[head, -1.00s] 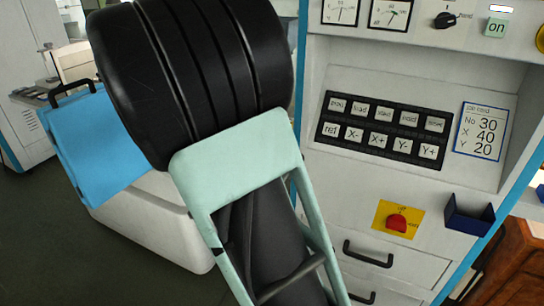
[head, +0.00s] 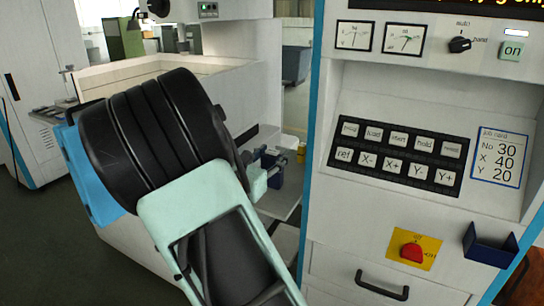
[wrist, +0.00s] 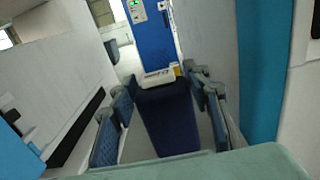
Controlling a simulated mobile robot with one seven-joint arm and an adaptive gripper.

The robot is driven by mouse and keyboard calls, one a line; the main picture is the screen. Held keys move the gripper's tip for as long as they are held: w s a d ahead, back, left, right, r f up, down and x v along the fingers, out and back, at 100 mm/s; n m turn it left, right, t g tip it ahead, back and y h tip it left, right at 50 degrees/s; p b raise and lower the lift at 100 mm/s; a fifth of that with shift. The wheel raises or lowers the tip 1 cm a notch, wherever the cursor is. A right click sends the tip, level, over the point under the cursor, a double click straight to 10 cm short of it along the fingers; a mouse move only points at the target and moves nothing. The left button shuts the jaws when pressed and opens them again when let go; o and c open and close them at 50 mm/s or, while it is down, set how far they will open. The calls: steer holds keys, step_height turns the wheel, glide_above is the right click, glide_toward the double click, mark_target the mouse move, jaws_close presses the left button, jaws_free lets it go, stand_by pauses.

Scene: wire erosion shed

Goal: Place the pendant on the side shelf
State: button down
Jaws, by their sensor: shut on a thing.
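The pendant (wrist: 165,125) is a dark blue block with a pale far end, seen between the two fingers of my gripper (wrist: 160,95) in the wrist view. My gripper is shut on it. In the head view my gripper (head: 272,165) is left of the control panel, with a small dark blue part of the pendant (head: 274,180) showing; my arm hides much of the rest. A grey ledge (head: 284,206), which may be the side shelf, shows below the gripper beside the cabinet. I cannot tell whether the pendant touches it.
The control cabinet (head: 345,215) with keys and a red knob (head: 411,253) stands close on the right. A dark blue open holder (head: 489,247) is on its front. A white machine tank (head: 135,255) is behind my arm. Open floor shows at the left.

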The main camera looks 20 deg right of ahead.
steer(key=shift+f, duration=0.25)
steer(key=c, duration=1.1)
jaws_free()
steer(key=shift+r, duration=0.1)
steer(key=shift+r, duration=0.15)
steer(key=v, duration=1.2)
steer(key=shift+p, duration=0.3)
